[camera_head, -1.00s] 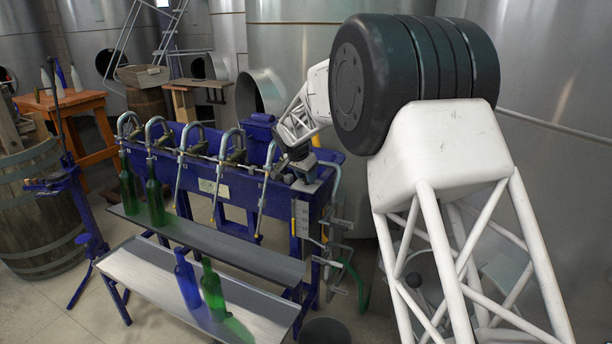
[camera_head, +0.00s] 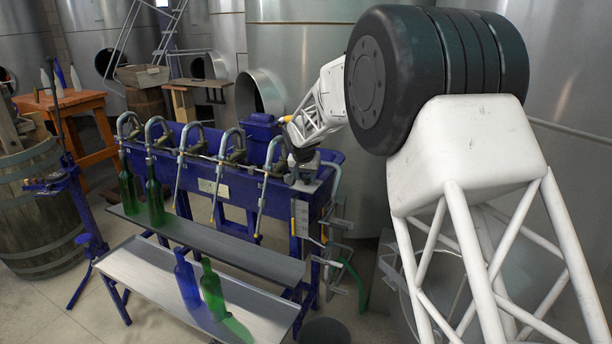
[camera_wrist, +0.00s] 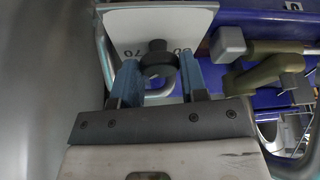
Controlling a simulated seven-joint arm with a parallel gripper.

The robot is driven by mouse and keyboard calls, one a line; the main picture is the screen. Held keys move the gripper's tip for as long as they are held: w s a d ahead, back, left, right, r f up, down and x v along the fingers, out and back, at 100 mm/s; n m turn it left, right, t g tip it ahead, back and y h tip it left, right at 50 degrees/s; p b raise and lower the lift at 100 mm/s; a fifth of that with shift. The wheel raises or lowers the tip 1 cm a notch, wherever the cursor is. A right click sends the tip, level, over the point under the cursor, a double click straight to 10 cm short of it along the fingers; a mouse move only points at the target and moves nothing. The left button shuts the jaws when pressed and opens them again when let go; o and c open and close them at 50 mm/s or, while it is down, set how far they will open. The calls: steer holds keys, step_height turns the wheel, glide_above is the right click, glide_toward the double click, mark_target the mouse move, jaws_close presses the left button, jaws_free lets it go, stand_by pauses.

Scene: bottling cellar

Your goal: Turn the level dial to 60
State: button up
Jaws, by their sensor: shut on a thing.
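The level dial shows in the wrist view as a dark round knob (camera_wrist: 158,62) in front of a pale plate (camera_wrist: 190,18) with printed numbers. A 70 can be read left of the knob; another number to its right is partly hidden. My gripper (camera_wrist: 159,75) has its two blue fingers on either side of the knob and is shut on it. The dial's pointer and exact setting cannot be made out. In the head view my gripper (camera_head: 302,178) is at the right end of the blue filling machine (camera_head: 235,185), and the dial cannot be made out.
Bent filling spouts (camera_head: 236,145) line the machine left of my gripper. A grey fitting (camera_wrist: 229,42) and an olive valve-like part (camera_wrist: 268,72) lie close right of the fingers. Bottles stand on the lower shelves (camera_head: 150,275). Steel tanks (camera_head: 300,50) stand behind.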

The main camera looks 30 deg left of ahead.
steer(key=shift+w+d+n+g+y, duration=0.1)
steer(key=shift+n+g+y, duration=0.3)
steer(key=shift+n, duration=1.15)
steer(key=shift+n+g+y, duration=0.1)
steer(key=shift+n+y, duration=0.6)
steer(key=shift+n, duration=0.85)
steer(key=o, duration=0.9)
steer(key=shift+r, duration=0.1)
steer(key=v, duration=0.7)
steer(key=shift+r, duration=0.3)
steer(key=shift+d, duration=0.15)
